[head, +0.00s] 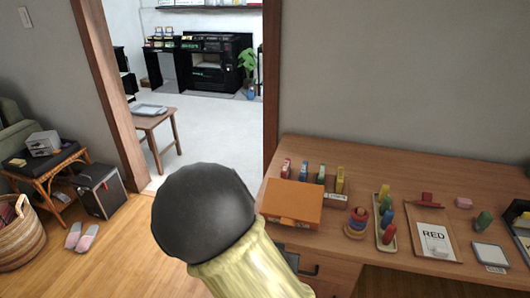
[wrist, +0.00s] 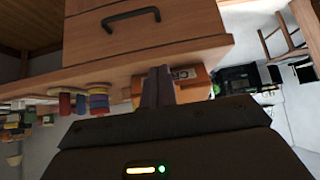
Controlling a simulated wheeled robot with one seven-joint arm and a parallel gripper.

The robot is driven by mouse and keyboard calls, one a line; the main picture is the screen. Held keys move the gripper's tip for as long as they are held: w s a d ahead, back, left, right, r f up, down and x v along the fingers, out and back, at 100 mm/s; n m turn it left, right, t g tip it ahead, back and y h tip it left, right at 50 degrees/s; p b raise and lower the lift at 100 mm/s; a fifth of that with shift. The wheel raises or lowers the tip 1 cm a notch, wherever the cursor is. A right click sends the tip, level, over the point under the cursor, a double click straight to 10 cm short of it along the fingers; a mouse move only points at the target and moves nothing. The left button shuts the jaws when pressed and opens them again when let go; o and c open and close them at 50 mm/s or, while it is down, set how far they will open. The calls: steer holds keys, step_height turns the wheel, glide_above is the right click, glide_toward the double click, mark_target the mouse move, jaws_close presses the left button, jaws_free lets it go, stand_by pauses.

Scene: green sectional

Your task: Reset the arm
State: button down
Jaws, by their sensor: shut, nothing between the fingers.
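My gripper (wrist: 158,72) shows in the wrist view, its two fingers together and empty. It points toward the front of the wooden desk (wrist: 130,55), which appears upside down in this view. An orange box (wrist: 195,84) on the desk lies behind the fingertips. In the head view my arm, with a dark rounded link and a pale yellow section, rises at the lower middle in front of the desk. The fingers are hidden or out of the picture there.
The desk (head: 390,165) also holds the orange box (head: 293,203), a ring stacker (head: 357,222), a peg tray (head: 384,235) and a board marked RED (head: 435,240). Left are a side table (head: 42,165), a basket (head: 20,237) and slippers (head: 82,236). A doorway opens behind.

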steer(key=shift+d, duration=0.1)
steer(key=s+d+r+n+g+y, duration=0.25)
steer(key=s+d+r+g, duration=0.25)
steer(key=s+d+r, duration=0.5)
step_height(320, 180, up, 13)
steer(key=a+p, duration=0.1)
steer(key=p, duration=1.3)
steer(key=shift+s+a+n, duration=0.25)
steer(key=shift+n, duration=0.1)
